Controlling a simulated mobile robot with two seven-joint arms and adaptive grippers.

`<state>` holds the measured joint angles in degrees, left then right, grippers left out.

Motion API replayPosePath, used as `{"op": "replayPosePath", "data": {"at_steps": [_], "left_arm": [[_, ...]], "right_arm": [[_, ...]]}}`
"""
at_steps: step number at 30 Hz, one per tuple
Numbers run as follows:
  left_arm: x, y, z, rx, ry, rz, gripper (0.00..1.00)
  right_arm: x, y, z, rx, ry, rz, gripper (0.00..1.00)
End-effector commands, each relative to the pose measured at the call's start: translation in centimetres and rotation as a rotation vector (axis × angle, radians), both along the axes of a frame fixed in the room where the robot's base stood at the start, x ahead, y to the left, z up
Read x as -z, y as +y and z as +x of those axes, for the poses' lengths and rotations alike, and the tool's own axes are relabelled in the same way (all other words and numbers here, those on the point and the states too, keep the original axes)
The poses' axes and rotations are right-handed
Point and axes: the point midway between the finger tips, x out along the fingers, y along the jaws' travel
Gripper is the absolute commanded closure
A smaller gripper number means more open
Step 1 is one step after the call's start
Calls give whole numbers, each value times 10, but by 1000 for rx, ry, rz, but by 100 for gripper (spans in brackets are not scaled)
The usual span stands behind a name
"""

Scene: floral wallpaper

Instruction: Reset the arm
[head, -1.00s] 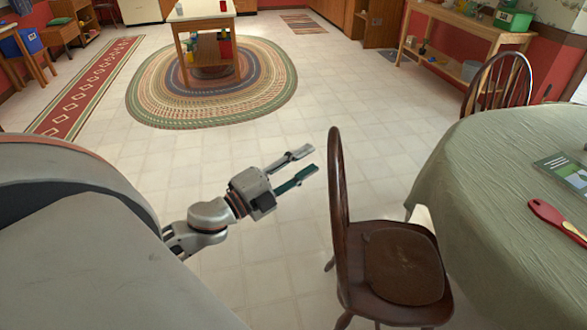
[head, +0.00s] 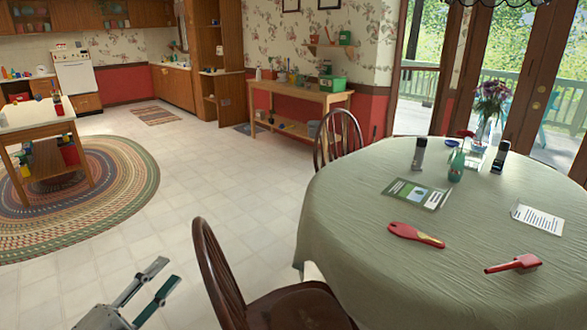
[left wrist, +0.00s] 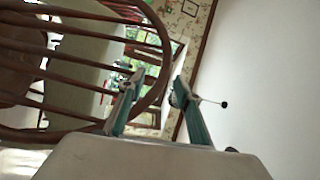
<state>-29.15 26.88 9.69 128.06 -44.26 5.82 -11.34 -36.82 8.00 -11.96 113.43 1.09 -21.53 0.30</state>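My left gripper (head: 166,272) is at the bottom left of the head view, over the pale tiled floor and left of a dark wooden chair (head: 213,262). Its two fingers stand apart with nothing between them. In the left wrist view the fingers (left wrist: 160,84) also show spread and empty. The curved chair back with its spindles (left wrist: 70,68) fills the left of that view, close beside the fingers; I cannot tell the exact gap. My right gripper is in neither view.
A round table with a green cloth (head: 330,215) stands at the right. It bears a red spatula-like item (head: 416,235), a red brush-like item (head: 513,264), a booklet (head: 415,193) and a flower vase (head: 487,105). A second chair (head: 338,135) is behind it. Floor at centre-left is clear.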

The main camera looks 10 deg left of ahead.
Motion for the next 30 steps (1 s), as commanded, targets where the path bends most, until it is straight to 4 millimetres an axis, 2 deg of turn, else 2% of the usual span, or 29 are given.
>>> {"op": "replayPosePath", "data": {"at_steps": [2,4,8,9,12,16,19,22,25,30], "left_arm": [[18,0,-2,-19,47,-67,66],[47,-2,-6,-46,121,-172,66],[125,-19,-24,-120,321,-434,66],[150,-28,-33,-145,388,-517,66],[207,-56,-58,-201,550,-702,66],[264,-99,-94,-258,734,-891,66],[292,-127,-117,-288,838,-992,66],[307,-146,-132,-306,904,-1052,66],[314,-155,-139,-313,934,-1082,66],[315,-156,-140,-316,940,-1085,66]], "right_arm": [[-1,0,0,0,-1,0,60],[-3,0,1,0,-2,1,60],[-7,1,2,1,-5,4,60],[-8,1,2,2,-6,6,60],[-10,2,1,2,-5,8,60],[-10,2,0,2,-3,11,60],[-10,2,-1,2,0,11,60],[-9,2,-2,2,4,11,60],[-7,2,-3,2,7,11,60],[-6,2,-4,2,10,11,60]]}}
